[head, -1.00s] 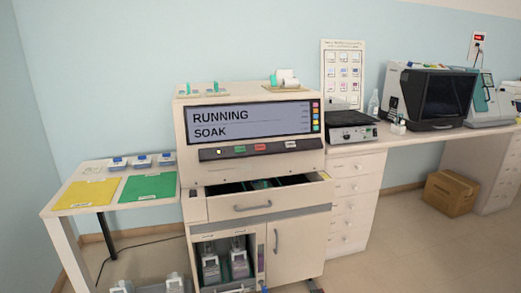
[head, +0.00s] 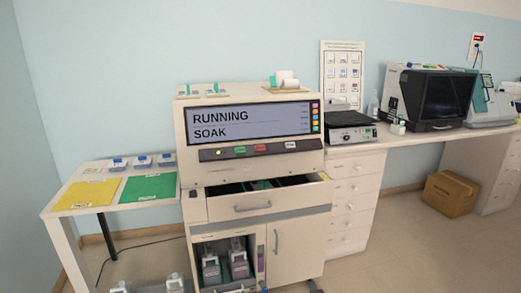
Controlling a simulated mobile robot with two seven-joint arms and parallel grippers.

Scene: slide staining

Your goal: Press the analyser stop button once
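The analyser (head: 200,168) is a cream cabinet in the middle of the head view. Its screen (head: 250,120) reads RUNNING and SOAK. Below the screen a dark button strip (head: 225,154) carries a green button (head: 240,150), a red button (head: 261,148) and a white button (head: 291,145). Their labels are too small to read, so I cannot tell by text which one is stop. A small light sits at the strip's left end. Neither of my grippers shows in the view, and nothing covers the strip.
An open drawer (head: 239,209) sticks out below the strip. A side table at left holds a yellow mat (head: 86,194), a green mat (head: 149,187) and small blue-lidded containers. A bench with other instruments runs along the right. A cardboard box (head: 450,194) sits on the floor.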

